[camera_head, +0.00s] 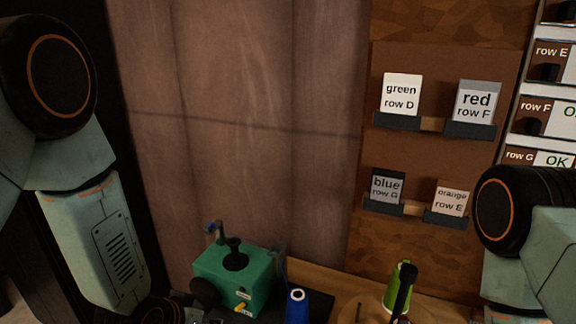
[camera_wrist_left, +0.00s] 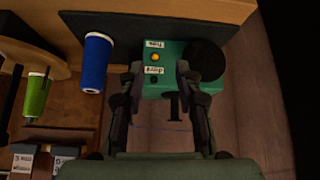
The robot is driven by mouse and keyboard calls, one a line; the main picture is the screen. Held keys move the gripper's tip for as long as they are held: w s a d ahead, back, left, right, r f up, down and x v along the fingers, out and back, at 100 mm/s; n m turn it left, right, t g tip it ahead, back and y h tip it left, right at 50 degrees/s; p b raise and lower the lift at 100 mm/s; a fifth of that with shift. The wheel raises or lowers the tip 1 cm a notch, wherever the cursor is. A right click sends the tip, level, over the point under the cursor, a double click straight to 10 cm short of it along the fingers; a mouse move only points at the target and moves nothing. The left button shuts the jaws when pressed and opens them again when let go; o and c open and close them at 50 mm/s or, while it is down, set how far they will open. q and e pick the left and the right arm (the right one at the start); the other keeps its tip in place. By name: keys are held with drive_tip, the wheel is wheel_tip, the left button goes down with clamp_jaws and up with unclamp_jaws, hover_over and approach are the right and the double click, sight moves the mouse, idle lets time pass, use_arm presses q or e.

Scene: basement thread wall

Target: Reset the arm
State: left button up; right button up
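My left arm comes in from the left in the head view, its lower end running to the bottom edge. In the left wrist view my left gripper (camera_wrist_left: 159,72) has its two fingers spread apart, with nothing visibly held between them. A green machine (camera_head: 233,274) stands beyond the fingers; it also shows in the wrist view (camera_wrist_left: 160,58), with a yellow button and labels. My right arm shows at the right of the head view, but its gripper is out of frame.
A blue spool (camera_head: 297,307) stands beside the machine on a dark mat (camera_wrist_left: 120,25). A green spool (camera_head: 392,287) stands farther right, with a dark upright item (camera_head: 404,291) in front. Labelled cards, including red row F (camera_head: 477,101), sit on wall ledges.

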use_arm(q)
drive_tip(key=s+a+f+n+g+y+b, duration=0.2)
drive_tip(key=s+f+g+b, duration=0.5)
drive_tip(key=s+f, duration=1.9)
drive_tip(key=s+a+n+b, duration=0.1)
drive_tip(key=s+b, duration=0.1)
drive_tip(key=b, duration=0.4)
drive_tip(key=shift+s, duration=0.3)
drive_tip(key=shift+f, duration=0.1)
